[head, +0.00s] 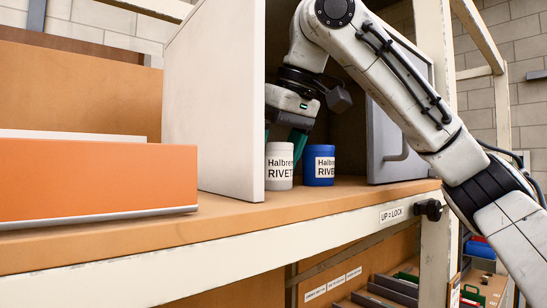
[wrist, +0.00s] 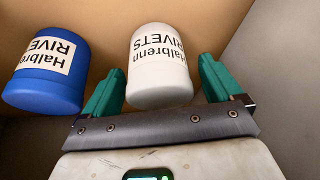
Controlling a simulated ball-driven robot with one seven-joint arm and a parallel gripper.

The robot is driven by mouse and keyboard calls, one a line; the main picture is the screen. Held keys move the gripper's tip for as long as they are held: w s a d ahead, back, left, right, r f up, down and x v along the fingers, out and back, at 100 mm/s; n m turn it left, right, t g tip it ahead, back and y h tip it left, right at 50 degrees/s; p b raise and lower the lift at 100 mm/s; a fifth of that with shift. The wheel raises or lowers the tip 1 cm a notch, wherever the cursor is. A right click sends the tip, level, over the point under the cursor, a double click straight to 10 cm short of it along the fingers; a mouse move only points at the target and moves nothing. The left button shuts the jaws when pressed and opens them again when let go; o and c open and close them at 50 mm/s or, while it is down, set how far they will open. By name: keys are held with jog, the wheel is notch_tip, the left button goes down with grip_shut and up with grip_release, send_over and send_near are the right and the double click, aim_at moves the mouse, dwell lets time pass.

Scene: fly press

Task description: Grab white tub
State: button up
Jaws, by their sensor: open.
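The white tub (head: 279,166) stands upright on the wooden shelf, labelled "Halbrenn RIVETS". In the wrist view the white tub (wrist: 160,82) lies ahead of my gripper (wrist: 161,78), its near end between the two green fingers. The fingers are spread, with a small gap visible on each side of the tub. In the head view my gripper (head: 287,140) reaches down behind the tub, which hides part of the fingers.
A blue tub (head: 319,166) with a similar label stands close to the right of the white one; it also shows in the wrist view (wrist: 50,88). A pale upright panel (head: 213,100) is on the left, and a grey door with a handle (head: 392,140) on the right.

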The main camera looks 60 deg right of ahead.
jog(key=shift+x, duration=0.85)
jog(key=shift+s, duration=0.1)
jog(key=c, duration=1.3)
